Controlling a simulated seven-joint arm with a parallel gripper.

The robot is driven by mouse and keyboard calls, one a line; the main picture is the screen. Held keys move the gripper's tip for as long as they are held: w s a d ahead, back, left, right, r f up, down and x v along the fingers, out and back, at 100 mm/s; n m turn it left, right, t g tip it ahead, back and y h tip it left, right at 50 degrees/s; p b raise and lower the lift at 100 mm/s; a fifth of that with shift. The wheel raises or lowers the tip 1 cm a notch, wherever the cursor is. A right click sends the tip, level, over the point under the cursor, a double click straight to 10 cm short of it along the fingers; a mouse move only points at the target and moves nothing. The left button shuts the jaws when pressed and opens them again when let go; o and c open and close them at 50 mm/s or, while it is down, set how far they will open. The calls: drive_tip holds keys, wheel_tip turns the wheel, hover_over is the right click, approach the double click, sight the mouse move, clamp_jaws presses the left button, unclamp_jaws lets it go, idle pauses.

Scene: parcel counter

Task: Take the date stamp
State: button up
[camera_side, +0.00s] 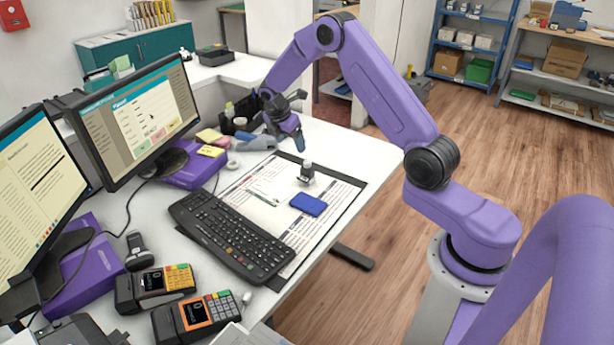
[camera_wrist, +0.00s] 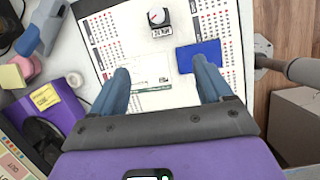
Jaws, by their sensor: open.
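The date stamp (camera_side: 307,174) is a small black and white stamp standing upright on the paper desk mat (camera_side: 345,190). In the wrist view the stamp (camera_wrist: 158,18) is near the top, with a round dial on top and printed lettering at its base. My gripper (camera_side: 286,143) is above the mat, behind the stamp in the side view. In the wrist view my gripper (camera_wrist: 161,72) has its two blue fingers apart with nothing between them, and the stamp lies beyond the fingertips.
A blue flat pad (camera_side: 308,204) lies close to the stamp; it also shows beside the right finger (camera_wrist: 197,56). A black keyboard (camera_side: 232,236) overlaps the mat's left side. A grey-blue tape dispenser (camera_side: 256,141) and sticky notes (camera_side: 210,150) lie behind. Mat around the stamp is mostly bare.

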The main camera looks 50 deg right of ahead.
sight(306, 167)
drive_tip(key=x, duration=0.6)
drive_tip(key=d+x, duration=0.1)
drive_tip(key=x, duration=0.6)
drive_tip(key=d+r+x, duration=0.1)
drive_tip(key=x, duration=0.6)
drive_tip(key=shift+s+d, duration=0.15)
drive_tip(key=shift+d, duration=0.1)
drive_tip(key=c, duration=1.2)
